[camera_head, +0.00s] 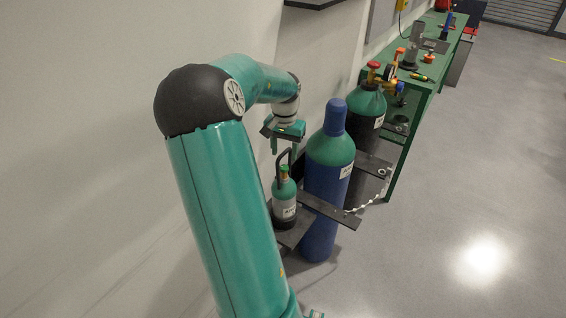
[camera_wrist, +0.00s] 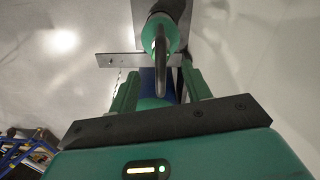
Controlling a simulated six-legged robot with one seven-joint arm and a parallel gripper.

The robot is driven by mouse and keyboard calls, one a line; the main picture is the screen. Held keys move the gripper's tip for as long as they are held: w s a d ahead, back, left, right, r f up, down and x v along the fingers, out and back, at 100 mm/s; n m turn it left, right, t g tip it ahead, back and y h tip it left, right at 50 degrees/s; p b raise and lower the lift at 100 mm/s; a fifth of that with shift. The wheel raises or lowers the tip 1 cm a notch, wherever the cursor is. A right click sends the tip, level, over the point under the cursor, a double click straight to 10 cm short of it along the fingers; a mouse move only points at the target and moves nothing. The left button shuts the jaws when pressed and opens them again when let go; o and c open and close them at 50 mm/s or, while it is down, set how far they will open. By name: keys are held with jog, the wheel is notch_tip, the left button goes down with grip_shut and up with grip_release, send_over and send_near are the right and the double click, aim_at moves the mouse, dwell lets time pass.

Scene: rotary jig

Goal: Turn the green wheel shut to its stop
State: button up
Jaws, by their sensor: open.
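The small green gas bottle (camera_head: 285,200) stands upright on a dark shelf beside the tall blue cylinder. A small green piece on its top (camera_head: 284,169), which looks like the wheel, sits by a dark curved handle (camera_head: 279,158). In the wrist view the small bottle (camera_wrist: 174,40) shows at the top, with the dark handle (camera_wrist: 160,48) in front of it; I cannot make out the wheel there. My gripper (camera_head: 285,146) is above the small bottle, apart from it. Its two green fingers (camera_wrist: 160,88) are spread, with nothing held between them.
The tall blue cylinder (camera_head: 325,185) with a green shoulder stands just right of the small bottle. A dark cylinder (camera_head: 366,115) with a red-topped valve is behind it. A green workbench (camera_head: 425,72) runs along the wall with tools. The floor to the right is clear.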

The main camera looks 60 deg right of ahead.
aim_at(284, 167)
notch_tip(284, 167, down, 6)
jog(key=shift+r, duration=0.25)
jog(key=c, duration=1)
